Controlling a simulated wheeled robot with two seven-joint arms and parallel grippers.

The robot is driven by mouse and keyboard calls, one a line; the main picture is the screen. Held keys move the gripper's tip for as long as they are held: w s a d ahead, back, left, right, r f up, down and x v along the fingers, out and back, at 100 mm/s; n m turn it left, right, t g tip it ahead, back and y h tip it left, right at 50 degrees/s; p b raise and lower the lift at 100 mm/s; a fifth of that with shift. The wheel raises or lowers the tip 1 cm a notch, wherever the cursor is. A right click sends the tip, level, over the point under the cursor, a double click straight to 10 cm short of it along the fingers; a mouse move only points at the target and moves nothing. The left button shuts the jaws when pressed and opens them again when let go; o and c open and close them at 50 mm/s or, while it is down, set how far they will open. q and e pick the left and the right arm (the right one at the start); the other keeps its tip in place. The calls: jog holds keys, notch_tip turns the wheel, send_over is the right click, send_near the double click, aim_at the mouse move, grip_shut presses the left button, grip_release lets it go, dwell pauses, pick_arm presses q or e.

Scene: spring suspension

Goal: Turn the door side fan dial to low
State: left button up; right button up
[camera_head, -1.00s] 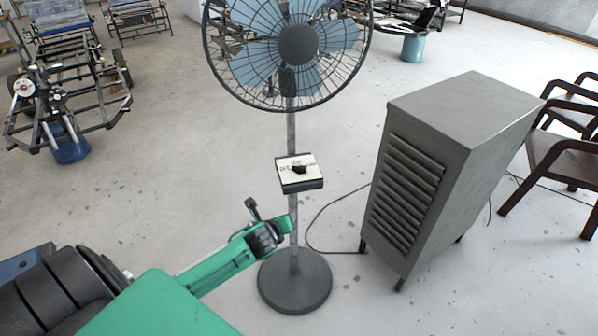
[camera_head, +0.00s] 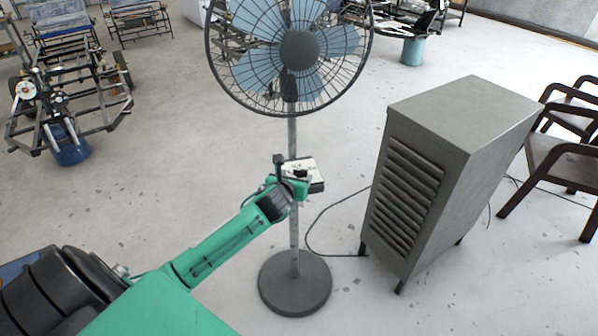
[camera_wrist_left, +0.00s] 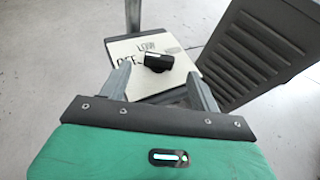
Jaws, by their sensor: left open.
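The fan (camera_head: 299,50) stands upright on a pole with a round base. Its control box (camera_head: 314,170) with a pale face is on the pole, partly hidden behind my gripper. In the left wrist view the black dial knob (camera_wrist_left: 157,62) sits on the pale face (camera_wrist_left: 125,48), with lettering that seems to read LOW above it and OFF to its left. My left gripper (camera_head: 290,170) is right at the box. In the wrist view its two fingers (camera_wrist_left: 160,85) are apart, one on each side below the knob, with nothing between the tips. My right gripper is not in view.
A grey louvred cabinet (camera_head: 450,150) stands to the right of the fan, also seen in the wrist view (camera_wrist_left: 255,50). A black cable (camera_head: 330,225) lies on the floor between them. Brown chairs (camera_head: 560,150) are at the far right. A metal frame cart (camera_head: 70,100) is at left.

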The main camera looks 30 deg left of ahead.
aim_at(300, 172)
pick_arm(q)
jog(key=shift+x, duration=2.5)
jog(key=c, duration=1)
